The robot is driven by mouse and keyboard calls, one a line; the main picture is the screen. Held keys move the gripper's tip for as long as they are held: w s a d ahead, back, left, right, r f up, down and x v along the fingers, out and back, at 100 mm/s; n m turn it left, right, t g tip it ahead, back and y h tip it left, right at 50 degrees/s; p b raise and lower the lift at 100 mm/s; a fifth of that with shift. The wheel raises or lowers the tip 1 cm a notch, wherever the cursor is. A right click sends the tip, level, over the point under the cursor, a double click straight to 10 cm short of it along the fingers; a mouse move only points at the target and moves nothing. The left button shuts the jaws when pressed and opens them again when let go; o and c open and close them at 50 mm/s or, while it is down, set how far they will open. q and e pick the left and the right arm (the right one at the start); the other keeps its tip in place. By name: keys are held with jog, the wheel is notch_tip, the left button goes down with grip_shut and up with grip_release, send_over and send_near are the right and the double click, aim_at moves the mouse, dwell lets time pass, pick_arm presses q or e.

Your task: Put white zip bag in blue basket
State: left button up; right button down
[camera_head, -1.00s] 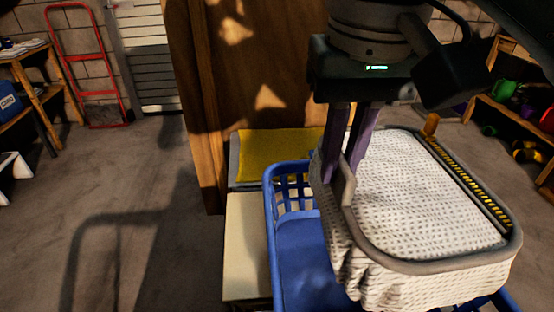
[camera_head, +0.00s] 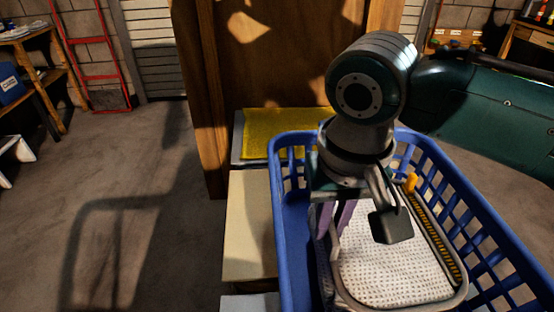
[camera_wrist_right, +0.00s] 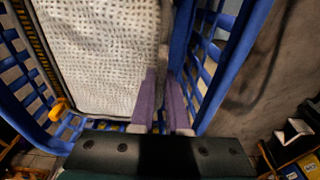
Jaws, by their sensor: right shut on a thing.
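The white zip bag (camera_head: 390,262) has a dotted white face, a grey rim and a yellow-and-black zip along its right side. In the head view it lies within the walls of the blue basket (camera_head: 287,240). My right gripper (camera_head: 332,228) points down with its purple fingers shut on the bag's left edge. In the right wrist view the fingers (camera_wrist_right: 163,105) pinch the edge of the bag (camera_wrist_right: 100,60), with the basket wall (camera_wrist_right: 215,50) close beside. Whether the bag touches the basket floor is hidden. My left gripper is not in view.
The basket stands beside a cream surface (camera_head: 248,225). A yellow cloth (camera_head: 285,130) lies behind, against a wooden panel (camera_head: 280,60). A red hand truck (camera_head: 90,60) stands at the far left. The floor (camera_head: 120,200) at left is clear.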

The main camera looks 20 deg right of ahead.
notch_tip(320, 180, down, 2)
jog(key=shift+f+b, duration=0.25)
jog(key=shift+b, duration=0.05)
jog(key=shift+f, duration=0.1)
jog(key=c, duration=0.9)
grip_release()
